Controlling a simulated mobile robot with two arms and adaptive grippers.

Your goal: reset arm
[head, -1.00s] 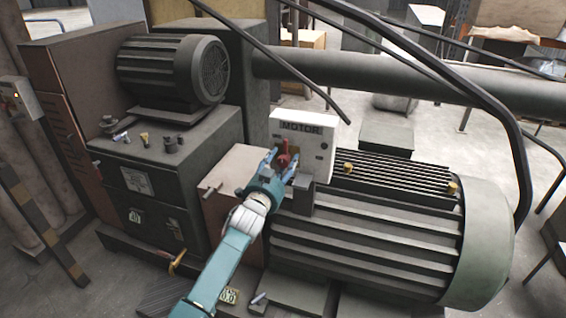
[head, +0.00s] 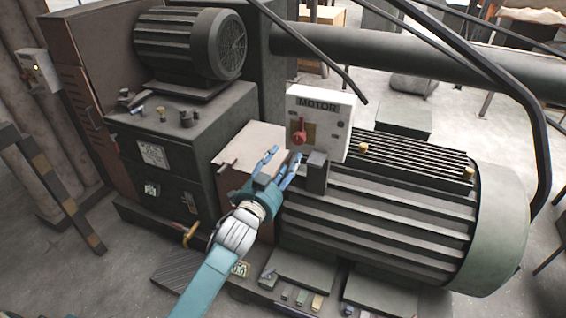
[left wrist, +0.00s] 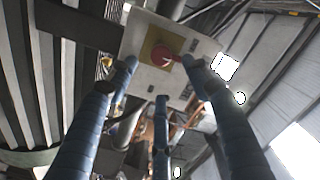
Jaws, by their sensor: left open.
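My left gripper (head: 283,165) is open and empty, its blue fingers spread below and a little left of the red switch. The red rotary switch (head: 299,133) sits on a yellow plate on the white box marked MOTOR (head: 336,120). In the left wrist view the red switch (left wrist: 162,57) and its white box (left wrist: 196,47) show beyond the fingers (left wrist: 163,90). The fingers look apart from the switch in the head view. My right gripper is not in view.
A large ribbed motor (head: 390,215) stands right of my left arm. A smaller motor (head: 190,45) sits on a dark housing (head: 160,165) at the left. A thick pipe (head: 420,60) and dark rails cross above. Open floor lies at the lower left.

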